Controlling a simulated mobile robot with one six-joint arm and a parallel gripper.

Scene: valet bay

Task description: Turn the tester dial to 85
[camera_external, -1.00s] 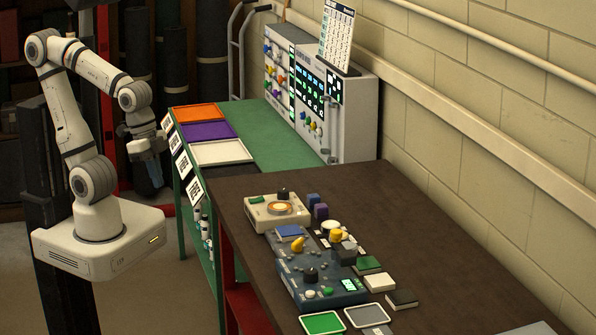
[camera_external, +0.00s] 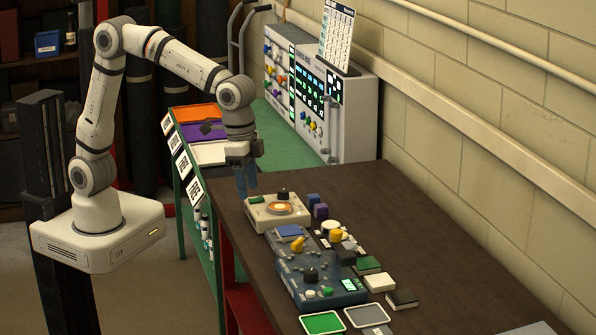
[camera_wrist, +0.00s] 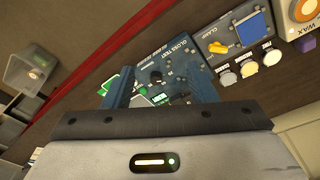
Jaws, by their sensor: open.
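The gloss tester (camera_external: 295,272) is a blue-grey box on the dark brown bench. Its black dial (camera_external: 311,274) stands on top, beside a small lit green display (camera_external: 348,285) whose number I cannot read. In the wrist view the tester (camera_wrist: 177,62) is marked "GLOSS TEST", and its dial (camera_wrist: 155,77) shows between my fingers.
A cream wax unit (camera_external: 262,221) stands between my gripper and the tester. A clamp unit with a yellow knob (camera_external: 297,244) sits beside the tester. Small blocks, pads and a green tray (camera_external: 323,322) crowd nearby. The bench's right side is mostly clear.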

